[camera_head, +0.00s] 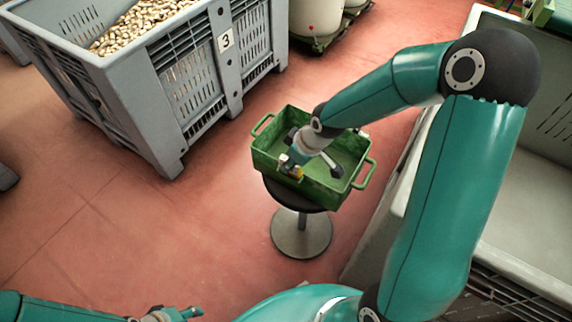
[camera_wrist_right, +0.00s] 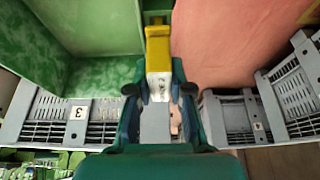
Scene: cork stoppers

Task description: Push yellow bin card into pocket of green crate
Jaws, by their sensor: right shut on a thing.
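The green crate (camera_head: 335,194) stands on a round dark stool, its near wall facing me. My right gripper (camera_head: 292,163) reaches over the crate to this near wall and is shut on the yellow bin card (camera_head: 297,173). In the right wrist view the card (camera_wrist_right: 158,48) points away from my right gripper (camera_wrist_right: 160,90), with its pale end between the fingers. Its yellow end is by the crate's wall (camera_wrist_right: 100,75); how far it sits in the pocket I cannot tell. My left gripper (camera_head: 180,314) is at the bottom edge, partly cut off and away from the crate.
The stool's round foot (camera_head: 301,234) rests on the red floor. A large grey bin (camera_head: 130,95) marked 3, filled with corks, stands at the left. Another grey bin (camera_head: 530,200) stands at the right behind my arm. Pale containers (camera_head: 318,18) stand at the back.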

